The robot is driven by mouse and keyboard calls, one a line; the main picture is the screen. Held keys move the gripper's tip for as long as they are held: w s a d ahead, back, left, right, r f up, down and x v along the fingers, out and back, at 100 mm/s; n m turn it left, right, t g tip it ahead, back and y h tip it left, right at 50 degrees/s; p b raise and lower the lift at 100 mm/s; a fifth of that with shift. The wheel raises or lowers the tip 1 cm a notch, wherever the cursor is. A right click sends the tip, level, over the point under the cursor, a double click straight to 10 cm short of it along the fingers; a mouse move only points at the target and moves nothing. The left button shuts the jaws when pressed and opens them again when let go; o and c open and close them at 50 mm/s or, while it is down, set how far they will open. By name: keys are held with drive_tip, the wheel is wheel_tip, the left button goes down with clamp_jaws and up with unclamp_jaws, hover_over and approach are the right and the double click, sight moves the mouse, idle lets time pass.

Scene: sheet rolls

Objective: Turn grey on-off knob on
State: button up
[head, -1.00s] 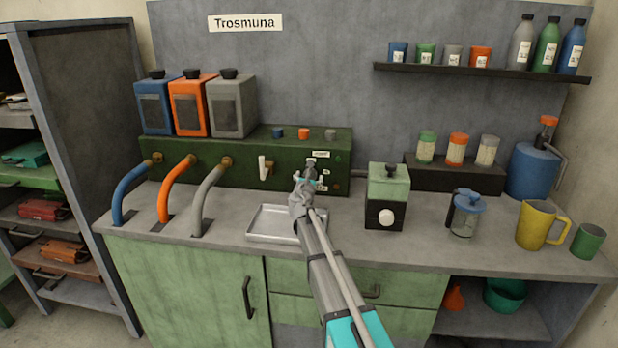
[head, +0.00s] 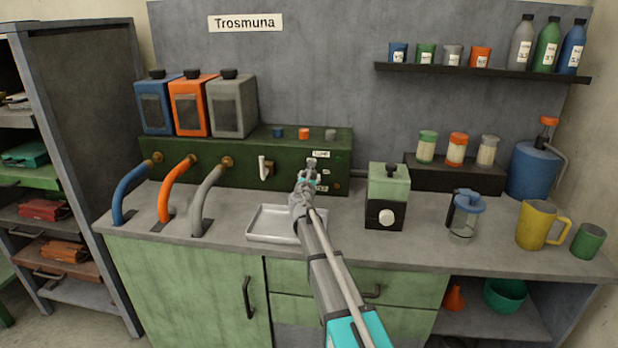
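A grey knob (head: 311,162) sits on the front of the green box, beside a small white label. My gripper (head: 309,174) is right in front of and just below this knob, with its cyan-marked fingers close together. The fingers and wrist hide the lower part of the knob. I cannot tell whether the fingers touch or grip it. The green box (head: 215,165) also has a white lever (head: 265,168) on its front, left of my gripper. A small grey cap (head: 330,134) stands on its top.
A metal tray (head: 262,236) lies on the counter left of my arm. A green and black grinder-like device (head: 388,190) stands to the right. Blue, orange and grey hoses (head: 208,195) curve down at the left. Some counter between tray and device is free.

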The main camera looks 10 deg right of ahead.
drive_tip(key=m, duration=1.3)
drive_tip(key=shift+m, duration=2.2)
drive_tip(key=o, duration=1.1)
